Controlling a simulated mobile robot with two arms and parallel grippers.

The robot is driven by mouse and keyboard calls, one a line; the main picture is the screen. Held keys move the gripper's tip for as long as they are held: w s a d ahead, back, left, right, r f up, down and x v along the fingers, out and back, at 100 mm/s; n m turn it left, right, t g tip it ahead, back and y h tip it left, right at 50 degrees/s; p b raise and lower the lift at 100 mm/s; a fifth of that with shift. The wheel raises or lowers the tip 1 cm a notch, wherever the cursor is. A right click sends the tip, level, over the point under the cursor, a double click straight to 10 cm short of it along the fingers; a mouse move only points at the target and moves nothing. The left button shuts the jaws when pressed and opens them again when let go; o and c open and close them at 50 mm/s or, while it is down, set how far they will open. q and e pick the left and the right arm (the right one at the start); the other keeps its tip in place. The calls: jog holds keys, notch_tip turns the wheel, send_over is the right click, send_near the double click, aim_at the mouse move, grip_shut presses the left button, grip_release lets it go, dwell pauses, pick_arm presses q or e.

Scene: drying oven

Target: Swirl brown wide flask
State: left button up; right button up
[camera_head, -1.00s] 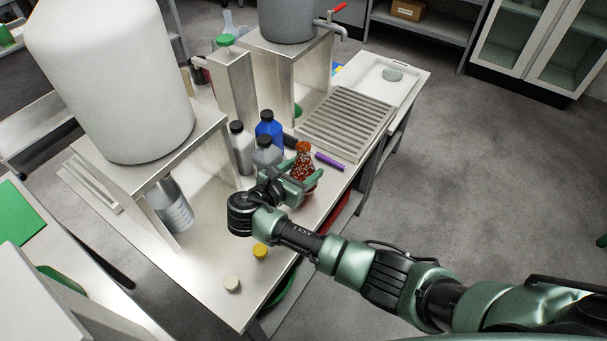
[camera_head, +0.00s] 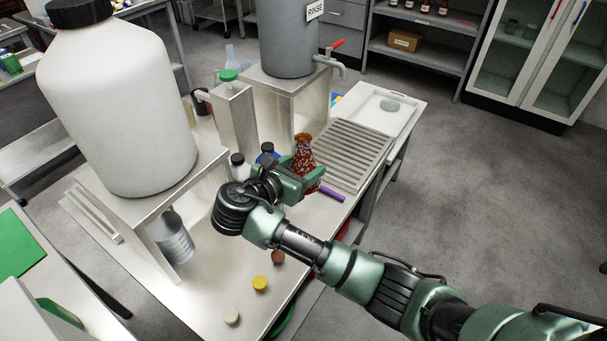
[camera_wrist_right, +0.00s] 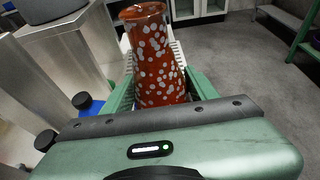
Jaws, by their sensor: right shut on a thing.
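The brown flask (camera_head: 304,158) is reddish brown with pale spots, a narrow neck and a wider base. My right gripper (camera_head: 305,182) is shut on its lower body and holds it above the bench, roughly upright. In the right wrist view the flask (camera_wrist_right: 155,55) stands between the green fingers (camera_wrist_right: 160,90), and its base is hidden by the gripper body. My left gripper is not in view.
Bottles with black caps (camera_head: 238,162) stand just behind the gripper, partly hidden. A slatted rack (camera_head: 345,150) and a purple marker (camera_head: 331,194) lie to the right. A large white tank (camera_head: 118,110) on a stand is at left. Small caps (camera_head: 260,283) lie on the front bench.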

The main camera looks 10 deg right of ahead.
aim_at(299, 147)
jog(key=shift+r, duration=0.9)
jog(key=shift+r+p, duration=0.35)
jog(key=shift+r, duration=0.1)
notch_tip(299, 147, up, 4)
jog(key=p, duration=0.6)
jog(key=shift+f, duration=0.1)
